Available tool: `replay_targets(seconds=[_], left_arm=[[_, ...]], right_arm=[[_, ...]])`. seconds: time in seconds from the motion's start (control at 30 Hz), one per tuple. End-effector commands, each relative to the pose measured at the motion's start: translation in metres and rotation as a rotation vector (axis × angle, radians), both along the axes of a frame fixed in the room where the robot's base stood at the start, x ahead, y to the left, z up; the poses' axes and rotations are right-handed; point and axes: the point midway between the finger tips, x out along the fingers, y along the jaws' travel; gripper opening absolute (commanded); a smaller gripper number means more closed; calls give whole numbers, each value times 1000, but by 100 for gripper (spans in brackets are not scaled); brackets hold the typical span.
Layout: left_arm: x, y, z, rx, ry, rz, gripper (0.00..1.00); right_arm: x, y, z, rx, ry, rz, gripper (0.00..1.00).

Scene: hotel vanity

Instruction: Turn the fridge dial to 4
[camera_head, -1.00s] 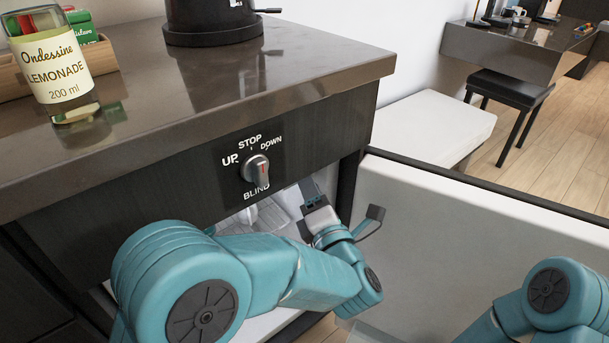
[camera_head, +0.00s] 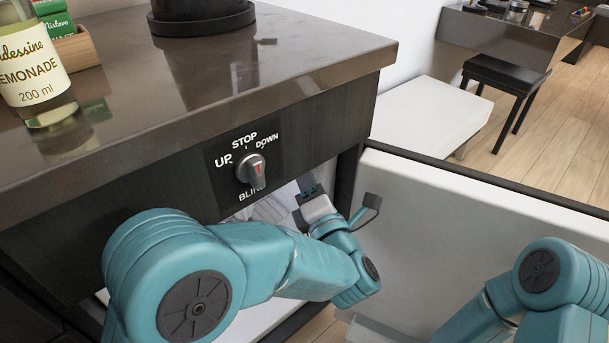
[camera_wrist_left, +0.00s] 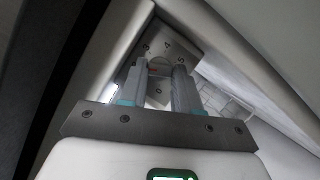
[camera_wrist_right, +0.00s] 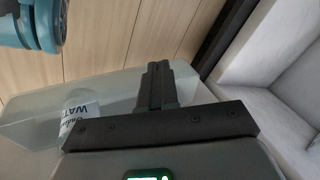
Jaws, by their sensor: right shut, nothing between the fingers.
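In the head view the left gripper (camera_head: 307,191) reaches into the fridge opening under the counter, and the dial is hidden. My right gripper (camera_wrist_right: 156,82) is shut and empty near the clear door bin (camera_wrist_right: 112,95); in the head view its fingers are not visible.
A blind knob (camera_head: 251,168), marked UP, STOP and DOWN, sits on the counter front above my left gripper. The open fridge door (camera_head: 450,235) stands at right. A water bottle (camera_wrist_right: 78,120) is in the door bin. A lemonade bottle (camera_head: 35,70) stands on the counter.

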Motion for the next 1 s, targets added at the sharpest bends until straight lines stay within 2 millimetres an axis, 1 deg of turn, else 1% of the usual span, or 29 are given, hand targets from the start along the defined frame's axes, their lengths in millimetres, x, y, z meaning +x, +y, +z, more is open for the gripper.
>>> replay_targets(seconds=[0.03, 0.27, 0.47, 1.0], left_arm=[[3, 2, 0, -1, 1, 2, 1], [2, 2, 1, 21, 21, 1, 1], [2, 2, 3, 94, 95, 2, 1], [2, 2, 8, 360, 362, 1, 1]], right_arm=[[0, 0, 0, 0, 0, 0, 0], [-1, 0, 2, 1, 3, 0, 0], [-4, 1, 8, 3, 14, 2, 0], [-29, 6, 43, 20, 99, 12, 0]])
